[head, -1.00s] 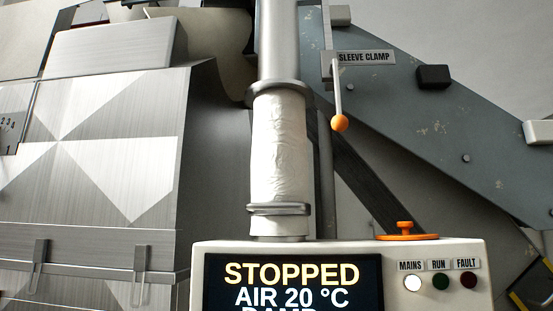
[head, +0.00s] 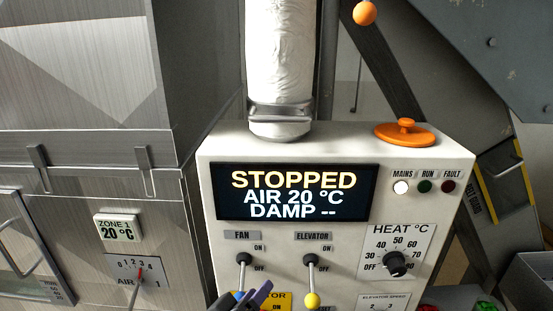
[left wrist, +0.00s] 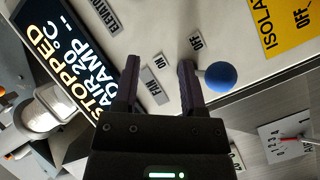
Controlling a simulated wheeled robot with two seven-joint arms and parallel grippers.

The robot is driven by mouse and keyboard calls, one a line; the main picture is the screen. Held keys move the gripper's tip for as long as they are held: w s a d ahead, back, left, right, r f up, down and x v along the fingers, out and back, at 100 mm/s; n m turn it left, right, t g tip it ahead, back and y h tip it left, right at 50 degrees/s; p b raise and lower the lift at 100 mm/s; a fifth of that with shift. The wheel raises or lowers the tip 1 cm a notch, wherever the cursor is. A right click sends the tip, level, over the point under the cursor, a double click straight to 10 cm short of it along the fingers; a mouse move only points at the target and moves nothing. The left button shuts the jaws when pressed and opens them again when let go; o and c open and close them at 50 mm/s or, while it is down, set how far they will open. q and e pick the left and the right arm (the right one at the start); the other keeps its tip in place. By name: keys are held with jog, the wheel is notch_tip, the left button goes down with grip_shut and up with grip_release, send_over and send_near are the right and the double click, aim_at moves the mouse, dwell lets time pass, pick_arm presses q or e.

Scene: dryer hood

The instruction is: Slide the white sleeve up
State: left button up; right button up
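The white sleeve (head: 280,55) is a wrinkled tube standing upright above the control box in the head view. A grey metal band (head: 280,115) circles it near its bottom, and its lower end meets the box top. Its upper end is out of view. My left gripper (head: 245,297) is at the bottom of the head view, in front of the box near the FAN switch. In the left wrist view its two dark fingers (left wrist: 158,65) are apart with nothing between them. A blue switch knob (left wrist: 220,76) is just outside the right finger. My right gripper is not in view.
The control box (head: 435,160) has a display (head: 295,192) reading STOPPED, a heat dial (head: 397,263) and a yellow-knobbed elevator switch (head: 311,298). An orange lid (head: 406,134) lies on top. An orange ball handle (head: 365,12) hangs right of the sleeve. A metal cabinet (head: 75,120) stands left.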

aim_at(278, 120)
pick_arm(q)
notch_tip(278, 120, up, 24)
jog(key=w+n+t+h+p, duration=0.2)
jog(key=n+t+h+p, duration=0.1)
jog(key=n+t, duration=0.3)
jog(key=shift+m+t, duration=0.4)
jog(key=shift+t, duration=0.1)
jog(key=p+x, duration=0.2)
jog(key=x, duration=0.6)
jog(key=shift+w+d+f, duration=0.1)
jog(key=shift+d+f, duration=0.05)
jog(key=shift+f, duration=0.05)
jog(key=shift+w+d+r, duration=0.25)
jog(key=shift+w, duration=0.1)
jog(key=shift+c, duration=0.2)
grip_shut()
jog(key=shift+f, duration=0.1)
